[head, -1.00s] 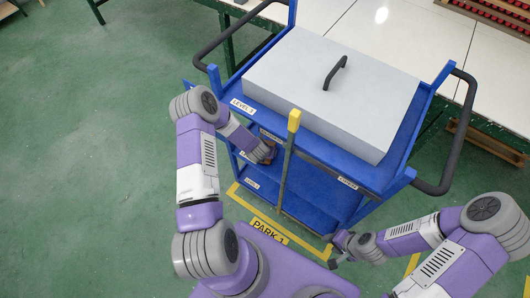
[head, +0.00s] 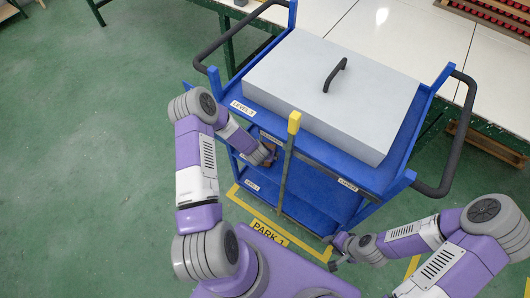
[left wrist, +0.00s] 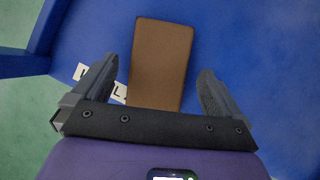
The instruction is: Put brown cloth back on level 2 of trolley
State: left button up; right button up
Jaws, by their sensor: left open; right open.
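The brown cloth (left wrist: 160,62) is a flat folded rectangle on a blue shelf in the left wrist view. Its near end lies between the fingers of my left gripper (left wrist: 160,92), which is open, with a gap on each side of the cloth. In the head view my left gripper (head: 268,154) reaches into the left side of the blue trolley (head: 330,153), below the Level 3 label (head: 242,107), apparently at the middle shelf. The cloth is mostly hidden there. My right gripper (head: 335,252) is open and empty, low in front of the trolley's right side.
A large grey box (head: 300,85) with a black handle (head: 335,74) covers the trolley top. A grey post with a yellow tip (head: 294,122) stands close right of my left gripper. A white-topped table (head: 430,45) is behind the trolley. Green floor is clear at left.

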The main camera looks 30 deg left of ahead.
pick_arm(q)
jog(key=p+v, duration=0.3)
jog(key=v, duration=0.8)
jog(key=shift+f, duration=0.1)
